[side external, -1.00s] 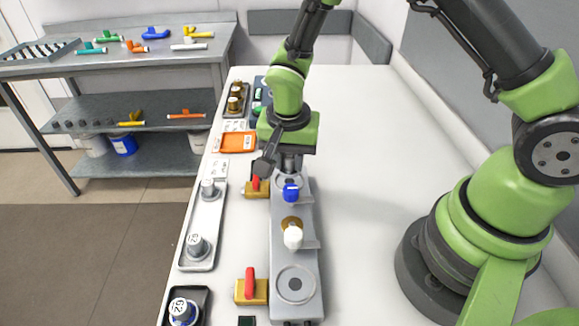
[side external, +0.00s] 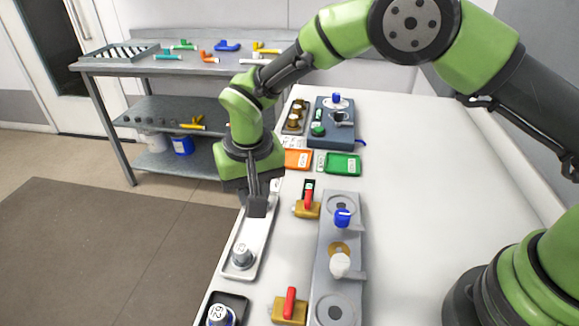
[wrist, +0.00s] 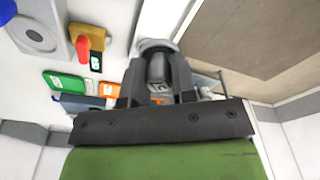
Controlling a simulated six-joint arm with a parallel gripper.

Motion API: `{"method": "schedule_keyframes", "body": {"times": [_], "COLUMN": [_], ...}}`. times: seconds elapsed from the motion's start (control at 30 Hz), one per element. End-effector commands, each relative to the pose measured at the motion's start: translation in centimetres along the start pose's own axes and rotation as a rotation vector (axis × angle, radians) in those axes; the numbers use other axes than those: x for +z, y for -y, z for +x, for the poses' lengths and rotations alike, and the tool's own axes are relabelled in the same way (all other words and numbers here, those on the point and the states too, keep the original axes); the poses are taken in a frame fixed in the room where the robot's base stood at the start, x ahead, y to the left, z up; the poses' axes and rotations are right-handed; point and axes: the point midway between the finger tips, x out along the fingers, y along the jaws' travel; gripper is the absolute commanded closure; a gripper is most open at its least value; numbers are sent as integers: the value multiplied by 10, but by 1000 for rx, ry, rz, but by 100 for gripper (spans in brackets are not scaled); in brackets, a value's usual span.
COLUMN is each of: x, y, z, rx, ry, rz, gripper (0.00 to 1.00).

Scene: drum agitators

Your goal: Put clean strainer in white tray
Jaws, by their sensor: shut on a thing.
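The white tray (side external: 262,250) lies left of the grey rail in the side view; part of its floor shows in the wrist view (wrist: 160,18). My gripper (side external: 258,207) is low over the tray's far end. In the wrist view my gripper (wrist: 157,85) is shut on a grey cylindrical strainer (wrist: 157,68) with a label, between its two dark fingers. In the side view the gripper hides that piece, and I cannot tell whether it touches the tray.
The grey rail (side external: 325,265) carries a blue knob (side external: 342,218) and a white knob (side external: 340,264). Red-handled valves (side external: 290,305) stand beside it. A black tray (side external: 236,302) is nearest. The table's right side is clear.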

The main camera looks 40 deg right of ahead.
Motion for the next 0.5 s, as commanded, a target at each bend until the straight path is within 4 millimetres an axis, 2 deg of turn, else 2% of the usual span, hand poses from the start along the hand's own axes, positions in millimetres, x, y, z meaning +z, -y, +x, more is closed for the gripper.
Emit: {"method": "schedule_keyframes", "body": {"times": [0.13,0.5], "x": [2,6], "y": [8,7], "z": [6,39], "rx": [-5,-4], "ry": [0,0], "rz": [-39,-36], "gripper": [99,99]}}
